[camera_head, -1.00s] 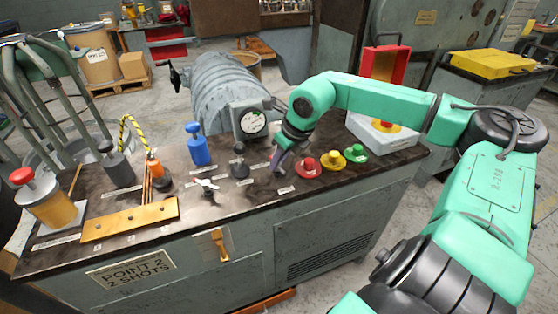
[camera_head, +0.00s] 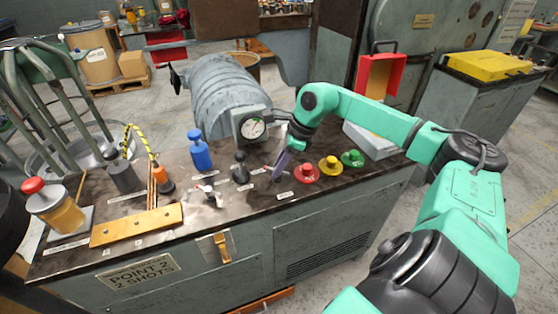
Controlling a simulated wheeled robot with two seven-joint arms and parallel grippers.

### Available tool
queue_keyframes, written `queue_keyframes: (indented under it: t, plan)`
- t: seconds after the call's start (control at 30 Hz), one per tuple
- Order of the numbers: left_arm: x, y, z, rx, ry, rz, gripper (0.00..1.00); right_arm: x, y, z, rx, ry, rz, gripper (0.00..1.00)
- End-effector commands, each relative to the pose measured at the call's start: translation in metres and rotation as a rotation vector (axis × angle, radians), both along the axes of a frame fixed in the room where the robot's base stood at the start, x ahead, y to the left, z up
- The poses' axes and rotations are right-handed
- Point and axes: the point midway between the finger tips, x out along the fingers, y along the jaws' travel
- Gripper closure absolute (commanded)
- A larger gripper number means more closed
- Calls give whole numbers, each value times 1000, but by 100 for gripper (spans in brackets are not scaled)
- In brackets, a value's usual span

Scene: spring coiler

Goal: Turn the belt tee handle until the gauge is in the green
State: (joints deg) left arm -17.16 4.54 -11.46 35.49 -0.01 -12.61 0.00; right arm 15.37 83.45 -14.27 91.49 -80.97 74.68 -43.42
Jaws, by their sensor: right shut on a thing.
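The round white gauge (camera_head: 252,128) faces me from the front of the grey ribbed drum. Its dial is too small to tell where the needle stands against the green. My right gripper (camera_head: 280,168) points down at the bench top, just right of a black knob and left of the red button. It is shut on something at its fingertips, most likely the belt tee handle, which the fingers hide. A small silver cross-shaped handle (camera_head: 207,195) stands apart to the left. My left gripper is not in view.
Close to my right gripper are the black knob (camera_head: 240,168), the red button (camera_head: 306,173), the yellow button (camera_head: 330,165) and the green button (camera_head: 352,158). A blue bottle-shaped part (camera_head: 200,152) and a copper plate (camera_head: 137,224) are farther left.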

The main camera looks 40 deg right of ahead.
Motion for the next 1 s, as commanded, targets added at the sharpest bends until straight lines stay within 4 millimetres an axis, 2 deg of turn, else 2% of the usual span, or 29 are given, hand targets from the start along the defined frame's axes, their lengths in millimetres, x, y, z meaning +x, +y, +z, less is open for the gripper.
queue_keyframes:
  t: [0.47,0.5,0.57,0.6,0.87,1.0]
  plan:
    - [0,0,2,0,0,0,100,0,-1,0,-2,-2,20,100]
    - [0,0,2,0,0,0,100,0,-1,0,-2,-2,19,70]
    - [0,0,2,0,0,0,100,0,-1,0,-2,-2,19,47]
    - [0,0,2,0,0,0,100,0,-1,0,-2,-2,19,44]
    - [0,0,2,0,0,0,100,0,-1,0,-1,-1,20,44]
    - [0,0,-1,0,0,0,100,-2,-4,7,-4,0,18,44]
